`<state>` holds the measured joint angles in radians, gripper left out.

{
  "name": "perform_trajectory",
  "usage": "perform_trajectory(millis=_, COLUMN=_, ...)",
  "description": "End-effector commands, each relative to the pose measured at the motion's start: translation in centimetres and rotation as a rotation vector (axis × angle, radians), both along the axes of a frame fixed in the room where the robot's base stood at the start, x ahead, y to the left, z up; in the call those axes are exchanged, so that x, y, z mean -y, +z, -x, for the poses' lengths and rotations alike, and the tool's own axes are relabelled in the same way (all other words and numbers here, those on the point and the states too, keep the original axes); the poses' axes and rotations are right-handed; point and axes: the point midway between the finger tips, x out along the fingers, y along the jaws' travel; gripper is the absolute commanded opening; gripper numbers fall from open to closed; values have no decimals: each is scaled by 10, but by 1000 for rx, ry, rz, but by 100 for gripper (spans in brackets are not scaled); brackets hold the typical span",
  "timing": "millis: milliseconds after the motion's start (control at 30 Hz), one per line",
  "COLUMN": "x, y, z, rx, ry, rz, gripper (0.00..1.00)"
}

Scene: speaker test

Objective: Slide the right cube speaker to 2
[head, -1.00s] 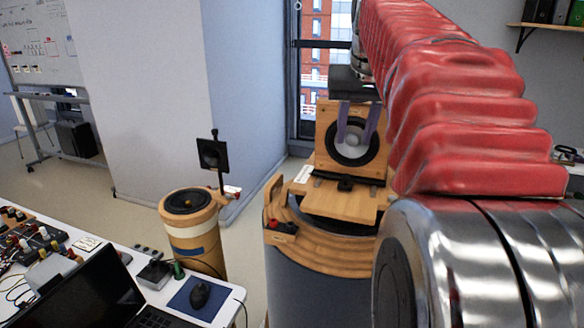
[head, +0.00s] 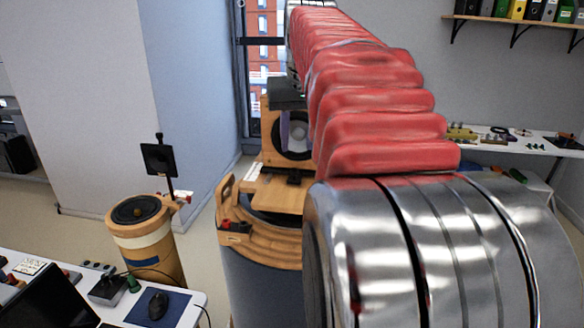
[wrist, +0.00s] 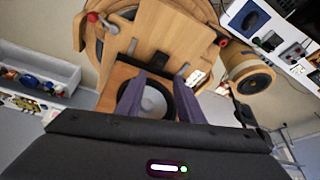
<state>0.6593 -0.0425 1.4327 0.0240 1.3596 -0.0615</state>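A wooden cube speaker (head: 297,150) with a black-ringed, pale cone stands at the far end of a wooden platform (head: 268,192) on a large round drum. Only this cube speaker is clear. The arm hides part of its right side. In the wrist view, the speaker cone (wrist: 153,101) shows between the two purple fingers. My gripper (head: 285,140) hangs before the speaker's face; its fingers (wrist: 157,85) are spread apart with nothing held between them. I cannot tell whether they touch the speaker.
A round wooden drum speaker (head: 140,215) with a black panel on a post (head: 160,160) stands to the left. A white table (head: 190,306) with a laptop and mouse is at the front left. A white bench (head: 500,144) lies behind my arm at right.

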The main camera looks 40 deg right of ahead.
Motion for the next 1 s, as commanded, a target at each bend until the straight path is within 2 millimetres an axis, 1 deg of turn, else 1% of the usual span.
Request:
perform_trajectory(millis=33, x=2, y=-9, z=-2, rx=-2, ry=0, rz=-2, gripper=34)
perform_trajectory(millis=100, x=4, y=-19, z=-6, rx=-3, ry=0, rz=-2, gripper=34)
perform_trajectory(millis=500, x=17, y=-73, z=-24, rx=-1, ry=-1, rz=-1, gripper=34)
perform_trajectory(millis=700, x=20, y=-86, z=-29, rx=-1, ry=-1, rz=-1, gripper=34)
perform_trajectory(millis=1000, x=21, y=-88, z=-29, rx=0, ry=-2, rz=0, gripper=34)
